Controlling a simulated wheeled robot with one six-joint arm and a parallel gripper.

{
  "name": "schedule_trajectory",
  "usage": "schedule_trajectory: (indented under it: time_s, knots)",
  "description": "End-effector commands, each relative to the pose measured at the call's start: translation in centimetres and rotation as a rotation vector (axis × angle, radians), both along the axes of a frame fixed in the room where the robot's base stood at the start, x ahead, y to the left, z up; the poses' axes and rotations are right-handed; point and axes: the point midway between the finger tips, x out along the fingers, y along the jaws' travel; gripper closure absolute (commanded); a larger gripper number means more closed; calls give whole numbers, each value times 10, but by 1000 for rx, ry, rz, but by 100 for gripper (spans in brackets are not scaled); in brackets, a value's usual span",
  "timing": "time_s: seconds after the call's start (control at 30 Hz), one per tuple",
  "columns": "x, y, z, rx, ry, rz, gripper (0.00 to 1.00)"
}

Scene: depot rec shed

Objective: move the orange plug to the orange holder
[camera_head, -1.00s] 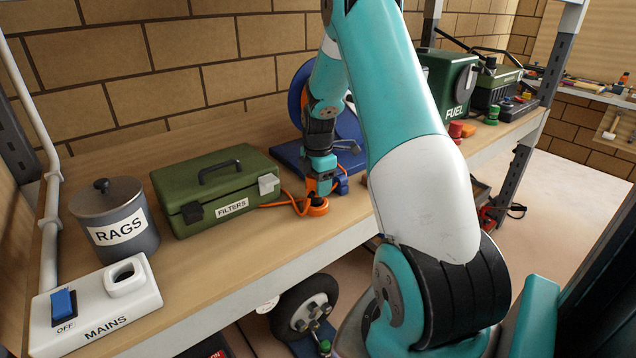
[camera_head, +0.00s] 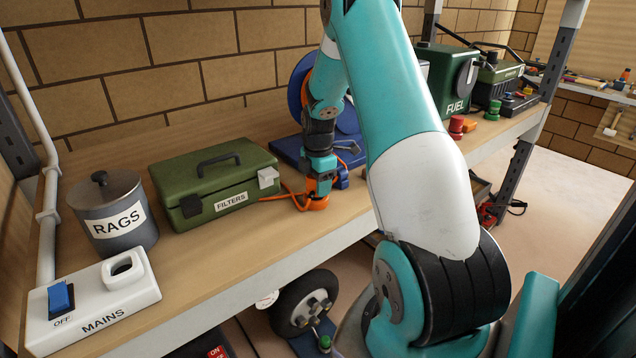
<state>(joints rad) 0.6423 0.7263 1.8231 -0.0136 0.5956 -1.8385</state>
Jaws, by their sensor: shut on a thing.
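My gripper (camera_head: 319,188) points down over the shelf, just right of the green FILTERS box. It is shut on the orange plug (camera_head: 309,186), which is partly hidden by the jaws. An orange cord (camera_head: 287,197) runs from near the box to this spot. An orange piece (camera_head: 317,204) lies low under the jaws, at shelf level. It looks like the orange holder, but at this size I cannot clearly part it from the plug, nor tell whether the plug sits in it.
The green FILTERS box (camera_head: 213,185) stands close left of my gripper. A blue stand (camera_head: 290,152) is close behind. Left are the RAGS tin (camera_head: 122,229) and white MAINS box (camera_head: 92,303). Right, past my arm, are a red knob (camera_head: 456,127) and FUEL can (camera_head: 444,78).

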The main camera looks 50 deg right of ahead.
Motion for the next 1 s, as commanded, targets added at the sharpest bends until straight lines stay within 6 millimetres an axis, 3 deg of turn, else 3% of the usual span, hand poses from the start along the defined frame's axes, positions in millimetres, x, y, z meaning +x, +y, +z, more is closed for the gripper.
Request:
schedule_trajectory:
  time_s: [0.23, 0.27, 0.37, 0.4, 0.77, 1.0]
  knots:
    - [0, 0, -1, -1, -2, 0, 74]
    - [0, 0, -1, -1, -2, 0, 46]
    - [0, 0, -1, 0, -1, 0, 23]
    - [0, 0, -1, 0, -1, 0, 21]
    - [1, -1, 6, -2, -2, 0, 21]
    - [1, -1, 53, -5, -7, 0, 21]
